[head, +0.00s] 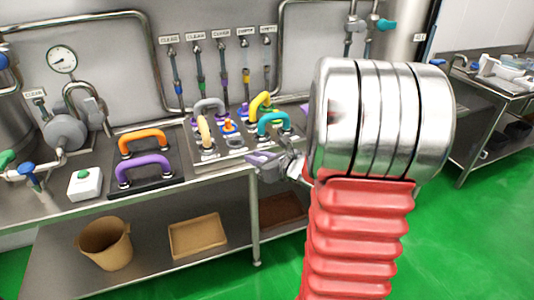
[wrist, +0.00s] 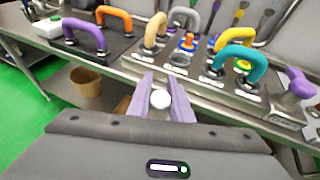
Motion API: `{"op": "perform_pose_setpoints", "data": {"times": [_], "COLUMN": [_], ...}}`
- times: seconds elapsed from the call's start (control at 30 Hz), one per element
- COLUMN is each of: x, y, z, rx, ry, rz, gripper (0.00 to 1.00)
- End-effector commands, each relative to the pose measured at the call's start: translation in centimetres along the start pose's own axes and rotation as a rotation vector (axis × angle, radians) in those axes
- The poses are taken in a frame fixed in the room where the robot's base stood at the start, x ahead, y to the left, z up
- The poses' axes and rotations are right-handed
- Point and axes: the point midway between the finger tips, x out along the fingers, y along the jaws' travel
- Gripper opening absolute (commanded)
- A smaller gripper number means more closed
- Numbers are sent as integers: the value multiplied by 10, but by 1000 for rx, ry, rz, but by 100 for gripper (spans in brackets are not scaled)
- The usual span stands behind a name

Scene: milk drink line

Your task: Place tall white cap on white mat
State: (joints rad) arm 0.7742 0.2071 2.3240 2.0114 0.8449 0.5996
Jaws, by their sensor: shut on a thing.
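The tall white cap (wrist: 160,98) shows in the wrist view as a small white round end between the two purple fingers of my gripper (wrist: 161,102). My gripper is shut on it. In the head view my gripper (head: 272,161) is at the front edge of the steel bench, just right of the handle panel, partly hidden behind my arm. The cap's full height is hidden by the fingers and the viewing angle. I cannot make out a white mat in either view.
The steel bench (head: 60,205) carries an orange handle (head: 143,137), a purple handle (head: 143,162), a white button box (head: 85,184) and a panel with a teal handle (head: 274,120). A brown bin (head: 106,243) and tray (head: 198,236) sit below. Another table (head: 483,95) stands right.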

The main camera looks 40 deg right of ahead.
Motion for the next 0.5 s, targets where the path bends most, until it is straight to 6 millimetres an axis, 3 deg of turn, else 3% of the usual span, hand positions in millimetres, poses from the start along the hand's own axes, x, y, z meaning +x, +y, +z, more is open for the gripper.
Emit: {"op": "perform_pose_setpoints", "data": {"times": [0.17,0.5], "x": [22,56], "y": [42,148], "z": [-11,-43], "rx": [-6,-41], "ry": [1,14], "rz": [35,124], "gripper": [0,0]}}
